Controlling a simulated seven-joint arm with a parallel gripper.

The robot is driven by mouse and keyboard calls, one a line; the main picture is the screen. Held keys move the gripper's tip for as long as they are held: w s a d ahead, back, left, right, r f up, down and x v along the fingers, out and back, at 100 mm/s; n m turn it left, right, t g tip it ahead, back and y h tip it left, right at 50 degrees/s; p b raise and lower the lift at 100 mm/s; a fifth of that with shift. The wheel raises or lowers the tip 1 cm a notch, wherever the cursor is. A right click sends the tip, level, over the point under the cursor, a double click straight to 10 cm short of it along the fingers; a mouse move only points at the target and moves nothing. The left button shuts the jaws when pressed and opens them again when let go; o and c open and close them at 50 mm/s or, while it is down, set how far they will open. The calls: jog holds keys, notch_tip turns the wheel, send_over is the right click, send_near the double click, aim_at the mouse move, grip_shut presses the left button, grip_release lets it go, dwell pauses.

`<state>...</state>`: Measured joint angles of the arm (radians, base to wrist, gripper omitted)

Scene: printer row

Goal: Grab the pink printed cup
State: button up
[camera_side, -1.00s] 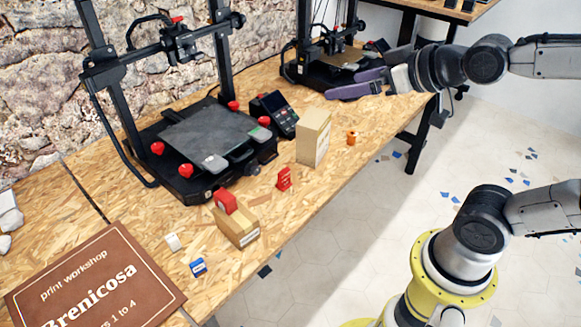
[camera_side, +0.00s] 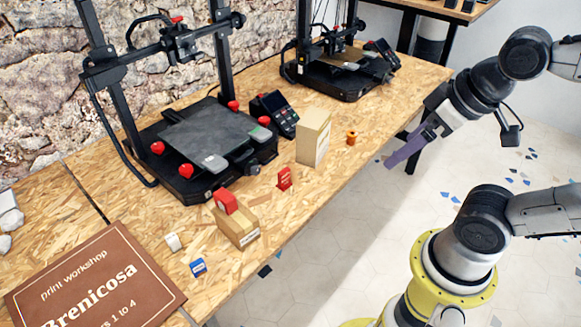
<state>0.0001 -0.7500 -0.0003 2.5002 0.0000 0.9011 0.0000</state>
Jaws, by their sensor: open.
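I cannot make out a pink printed cup in this view. My gripper (camera_side: 398,156), with purple fingers, hangs beyond the right edge of the wooden table (camera_side: 350,180), over the floor. It points down and to the left. It is open, and I see nothing in it. The near printer (camera_side: 205,140) has a grey bed with no pink thing on it. The far printer (camera_side: 340,70) stands at the back; its bed is small in this view.
A tan box (camera_side: 313,137), a small orange part (camera_side: 351,138) and a red part (camera_side: 284,178) stand near the table's right edge. A cardboard box (camera_side: 238,227) and a brown sign (camera_side: 95,280) are nearer. A stone wall (camera_side: 40,90) backs the table.

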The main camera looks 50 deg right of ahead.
jog(key=shift+c, duration=0.6)
